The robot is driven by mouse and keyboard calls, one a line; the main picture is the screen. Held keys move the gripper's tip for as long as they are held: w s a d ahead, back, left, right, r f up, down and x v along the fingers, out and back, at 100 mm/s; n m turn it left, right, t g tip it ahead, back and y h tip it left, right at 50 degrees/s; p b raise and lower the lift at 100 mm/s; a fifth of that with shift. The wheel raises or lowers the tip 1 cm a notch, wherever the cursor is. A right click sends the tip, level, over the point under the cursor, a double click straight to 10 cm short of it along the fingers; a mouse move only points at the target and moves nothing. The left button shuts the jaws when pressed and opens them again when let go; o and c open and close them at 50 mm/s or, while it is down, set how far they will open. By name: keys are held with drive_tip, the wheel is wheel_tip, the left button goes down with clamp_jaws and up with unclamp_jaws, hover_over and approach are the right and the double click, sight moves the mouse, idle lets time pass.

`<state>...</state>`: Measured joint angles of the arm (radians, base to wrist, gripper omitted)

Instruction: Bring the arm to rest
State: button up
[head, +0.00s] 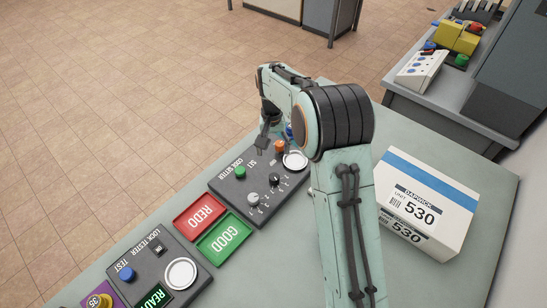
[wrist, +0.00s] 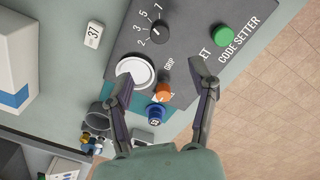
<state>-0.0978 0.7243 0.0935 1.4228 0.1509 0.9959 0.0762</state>
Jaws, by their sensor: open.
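My gripper (head: 264,143) hangs over the far edge of the grey code setter panel (head: 228,186) in the head view. In the wrist view my gripper (wrist: 163,75) has its two fingers spread apart with nothing between them, above the panel (wrist: 185,47). The orange button (wrist: 163,90) and a blue round piece (wrist: 156,114) show between the fingers, below them. The white round pad (wrist: 136,71) is partly behind the left finger. My arm reaches over the bench and hides part of it.
A white box marked 530 (head: 430,192) stands right of my arm. Red (head: 201,215) and green (head: 224,238) trays and the lock tester (head: 158,262) lie nearer left. A dark cup (wrist: 97,118) and a tag marked 37 (wrist: 93,34) show in the wrist view. Open floor lies left.

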drive_tip(key=shift+r, duration=0.2)
idle(0.3)
wheel_tip(320, 180, up, 11)
drive_tip(key=d+t, duration=0.2)
drive_tip(key=s+d+r+t, duration=0.1)
drive_tip(key=s+d+r, duration=0.1)
drive_tip(key=s+r, duration=0.6)
drive_tip(key=s+f+g, duration=0.1)
drive_tip(key=s+f, duration=0.3)
drive_tip(key=s, duration=0.8)
drive_tip(key=s+f+n+g+y, duration=0.1)
drive_tip(key=s+f, duration=0.4)
drive_tip(key=s, duration=0.7)
drive_tip(key=shift+s+d+f+n+g, duration=0.2)
drive_tip(key=shift+s+n+g, duration=0.1)
drive_tip(key=shift+g, duration=0.3)
